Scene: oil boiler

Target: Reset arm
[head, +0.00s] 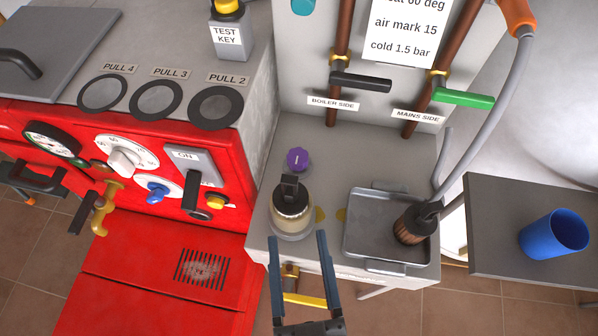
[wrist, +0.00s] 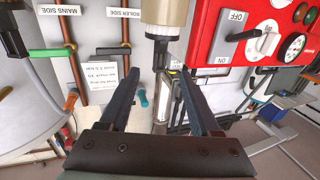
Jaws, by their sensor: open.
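My gripper (head: 298,242) is open and empty, in the lower middle of the head view. Its two dark fingers point toward the bench (head: 345,160). A glass-and-metal jar (head: 292,215) with a black top stands upright on the bench just beyond the fingertips. In the wrist view my gripper (wrist: 161,65) shows both fingers spread with nothing held between them. That view is upside down, and a cream cylinder (wrist: 167,14), seemingly the jar, is at its top beyond the fingertips. I cannot tell whether a finger touches the jar.
Left is the red boiler (head: 150,260) with gauges, knobs and a switch. A metal tray (head: 375,225) holding a brush (head: 415,222) is to the right. A purple knob (head: 298,159) is behind the jar. Pipes with black (head: 360,81) and green (head: 463,98) levers stand behind. A blue cup (head: 553,233) is far right.

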